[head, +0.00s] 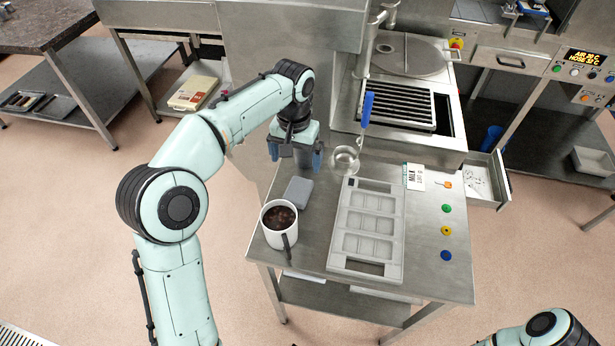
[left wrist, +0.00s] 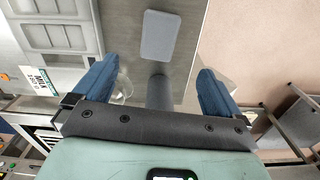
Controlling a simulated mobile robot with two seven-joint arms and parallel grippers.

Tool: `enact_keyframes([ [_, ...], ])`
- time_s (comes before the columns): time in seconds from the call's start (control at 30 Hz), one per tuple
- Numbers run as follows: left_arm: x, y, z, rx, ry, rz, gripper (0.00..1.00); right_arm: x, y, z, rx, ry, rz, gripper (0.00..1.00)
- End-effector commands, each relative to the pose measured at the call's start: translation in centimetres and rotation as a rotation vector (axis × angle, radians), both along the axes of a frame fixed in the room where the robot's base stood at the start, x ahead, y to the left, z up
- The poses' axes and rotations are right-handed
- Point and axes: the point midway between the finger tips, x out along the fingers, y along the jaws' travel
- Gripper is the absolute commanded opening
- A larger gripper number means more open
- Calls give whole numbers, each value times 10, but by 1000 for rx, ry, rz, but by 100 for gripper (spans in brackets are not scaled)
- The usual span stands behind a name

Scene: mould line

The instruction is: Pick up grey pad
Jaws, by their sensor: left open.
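The grey pad (head: 298,191) is a small flat block lying on the steel table, beside the white container of dark contents. It also shows in the left wrist view (left wrist: 161,36), near the top middle, ahead of the fingers. My left gripper (head: 295,156) has blue fingers. It is above the table, a little beyond the pad in the head view. In the left wrist view its fingers (left wrist: 158,92) are wide apart with nothing gripped. My right gripper does not show; only part of that arm is at the bottom right of the head view.
The white container (head: 268,226) stands close to the pad, with a dark handle. A pale mould tray (head: 337,262) lies to the right. Coloured buttons (head: 446,231) line the table's right side.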

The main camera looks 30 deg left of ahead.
Motion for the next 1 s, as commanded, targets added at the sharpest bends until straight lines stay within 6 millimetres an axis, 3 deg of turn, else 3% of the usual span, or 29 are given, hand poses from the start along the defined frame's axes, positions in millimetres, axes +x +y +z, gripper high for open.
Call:
enact_keyframes([
  [0.3, -2, 0, -62, 0, 6, -1, 99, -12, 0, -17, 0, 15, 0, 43],
  [0.57, -2, 0, -82, 0, 3, 0, 99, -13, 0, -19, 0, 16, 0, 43],
  [0.9, -5, -3, -127, -1, 5, 0, 99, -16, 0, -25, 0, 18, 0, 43],
  [1.0, -5, -2, -131, 0, 2, 0, 99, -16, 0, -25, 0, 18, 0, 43],
])
